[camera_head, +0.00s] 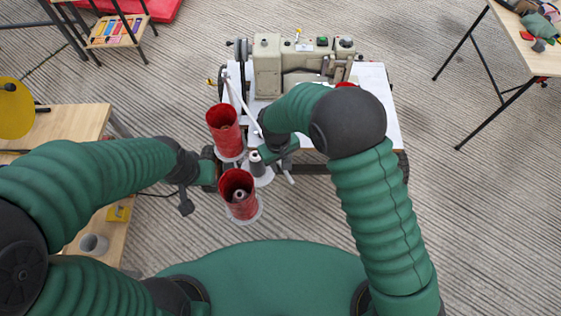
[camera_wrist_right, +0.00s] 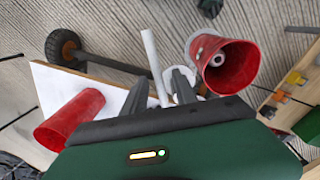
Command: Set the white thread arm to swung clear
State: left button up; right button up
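A long thin white rod (camera_head: 242,106), which looks like the white thread arm, slants from beside the sewing machine toward the thread cones in the head view. A white rod (camera_wrist_right: 153,60) also stands between and beyond my right fingers in the wrist view; I cannot tell whether they touch it. A short white end (camera_head: 288,176) shows below my right gripper (camera_head: 272,157) in the head view. My right gripper (camera_wrist_right: 160,78) is open, fingers apart, close to the thread cones. My left gripper (camera_head: 207,172) is left of the cones; its fingers are too unclear to read.
Red thread cones (camera_head: 224,130) and (camera_head: 239,194) stand close to both grippers, with a small grey spool (camera_head: 256,163) between them. The sewing machine (camera_head: 290,65) sits on a white wheeled table (camera_head: 378,100). A wooden table (camera_head: 85,122) is at the left.

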jog(key=shift+d, duration=0.1)
jog(key=shift+d, duration=0.1)
jog(key=shift+c, duration=1.9)
grip_shut()
jog(key=shift+w, duration=0.1)
